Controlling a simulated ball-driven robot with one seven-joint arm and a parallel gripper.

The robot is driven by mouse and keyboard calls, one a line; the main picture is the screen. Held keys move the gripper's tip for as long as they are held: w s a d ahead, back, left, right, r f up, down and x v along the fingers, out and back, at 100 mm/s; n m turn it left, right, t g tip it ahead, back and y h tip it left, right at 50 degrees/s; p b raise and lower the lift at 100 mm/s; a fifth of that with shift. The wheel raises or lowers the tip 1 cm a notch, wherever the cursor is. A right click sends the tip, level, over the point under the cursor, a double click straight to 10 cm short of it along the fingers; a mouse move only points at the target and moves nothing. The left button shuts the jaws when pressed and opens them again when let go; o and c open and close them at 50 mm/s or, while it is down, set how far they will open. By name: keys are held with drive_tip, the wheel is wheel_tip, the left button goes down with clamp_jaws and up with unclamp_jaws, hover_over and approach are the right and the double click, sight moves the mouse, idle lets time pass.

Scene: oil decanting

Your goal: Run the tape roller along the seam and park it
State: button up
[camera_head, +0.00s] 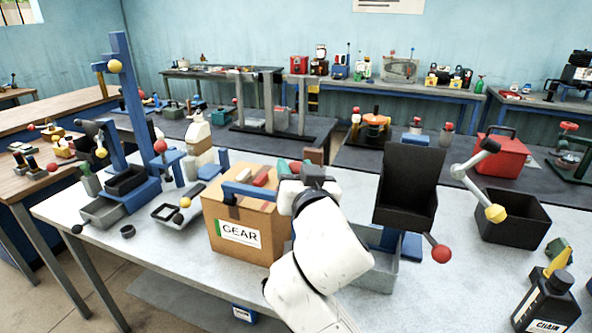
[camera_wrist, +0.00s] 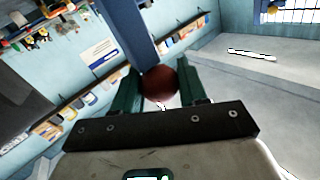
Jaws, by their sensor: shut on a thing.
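A brown cardboard box (camera_head: 236,238) marked GEAR stands on the grey table in the head view. A blue bar (camera_head: 252,192) lies across its top, with a red piece (camera_head: 261,179) just behind it. A darker brown strip (camera_head: 234,211) runs down the front face. My gripper (camera_head: 286,168) is at the right end of the box top. In the wrist view its dark green fingers (camera_wrist: 160,88) are shut on a dark red knob (camera_wrist: 160,84), with a blue bar (camera_wrist: 133,35) running up behind it. My arm hides the box's right side. I cannot make out the seam or the roller's wheel.
A black hopper (camera_head: 409,185) with a red-knobbed lever stands close right of my arm. A black bin (camera_head: 513,222) and a black bottle (camera_head: 546,305) are farther right.

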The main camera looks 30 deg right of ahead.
clamp_jaws()
drive_tip(key=w+d+b, duration=0.2)
drive_tip(key=w+d, duration=1.3)
drive_tip(key=d, duration=0.5)
drive_tip(key=shift+w, duration=0.25)
drive_tip(key=shift+r, duration=0.15)
drive_tip(key=o, duration=1)
unclamp_jaws()
drive_tip(key=shift+w+d, duration=0.1)
drive_tip(key=shift+d, duration=0.1)
drive_tip(key=shift+o, duration=0.9)
drive_tip(key=shift+a, duration=0.1)
